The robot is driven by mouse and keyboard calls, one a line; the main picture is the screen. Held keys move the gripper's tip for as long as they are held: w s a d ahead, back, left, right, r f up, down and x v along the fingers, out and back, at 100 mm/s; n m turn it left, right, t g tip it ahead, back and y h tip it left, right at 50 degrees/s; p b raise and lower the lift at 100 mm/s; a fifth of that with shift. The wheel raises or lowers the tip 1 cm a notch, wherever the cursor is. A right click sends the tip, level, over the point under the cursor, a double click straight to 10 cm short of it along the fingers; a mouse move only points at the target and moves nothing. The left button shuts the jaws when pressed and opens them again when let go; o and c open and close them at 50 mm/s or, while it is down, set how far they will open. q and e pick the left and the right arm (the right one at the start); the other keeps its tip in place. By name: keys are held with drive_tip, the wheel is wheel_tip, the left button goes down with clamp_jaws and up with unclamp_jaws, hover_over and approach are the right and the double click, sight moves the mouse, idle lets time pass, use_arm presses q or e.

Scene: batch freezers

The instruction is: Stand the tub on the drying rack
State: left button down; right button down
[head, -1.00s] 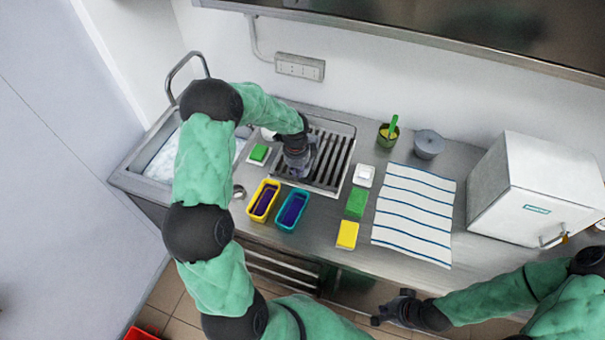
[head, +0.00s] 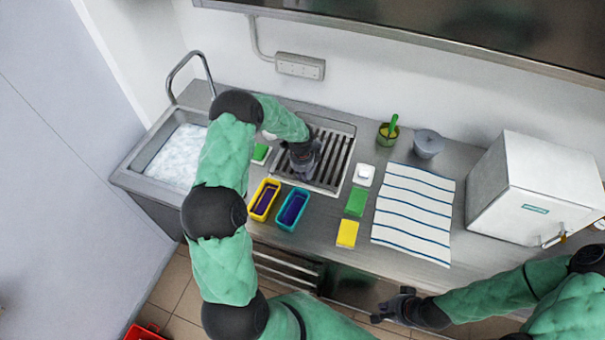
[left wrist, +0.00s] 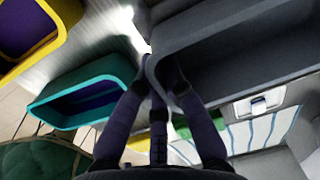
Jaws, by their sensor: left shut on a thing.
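A dark grey tub (left wrist: 235,45) fills the upper right of the left wrist view, its open side showing. My left gripper (left wrist: 163,78) is shut on its wall near the rim. In the head view, my left gripper (head: 304,170) is over the drying rack (head: 335,155), a slatted metal rack at the back of the counter. The gripper and arm largely hide the tub there. I cannot tell whether the tub touches the slats. My right gripper (head: 393,308) is low, in front of the counter, away from the rack; its finger opening is unclear.
Yellow (head: 264,200) and teal (head: 292,209) tubs with purple inside stand before the rack. An ice-filled basin (head: 178,155) is left. Right are a white block (head: 364,175), green (head: 356,202) and yellow (head: 347,234) blocks, a striped cloth (head: 412,215) and a white machine (head: 535,190).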

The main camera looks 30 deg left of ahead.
use_arm(q)
drive_tip(key=shift+f, duration=0.1)
drive_tip(key=c, duration=1.8)
unclamp_jaws()
drive_tip(key=shift+f, duration=0.1)
drive_tip(key=o, duration=0.5)
drive_tip(key=shift+c, duration=0.2)
wheel_tip(320, 180, up, 12)
drive_tip(key=shift+s+r+b, duration=0.2)
drive_tip(key=shift+s+b, duration=0.1)
drive_tip(key=shift+b, duration=0.05)
drive_tip(key=shift+d, duration=0.1)
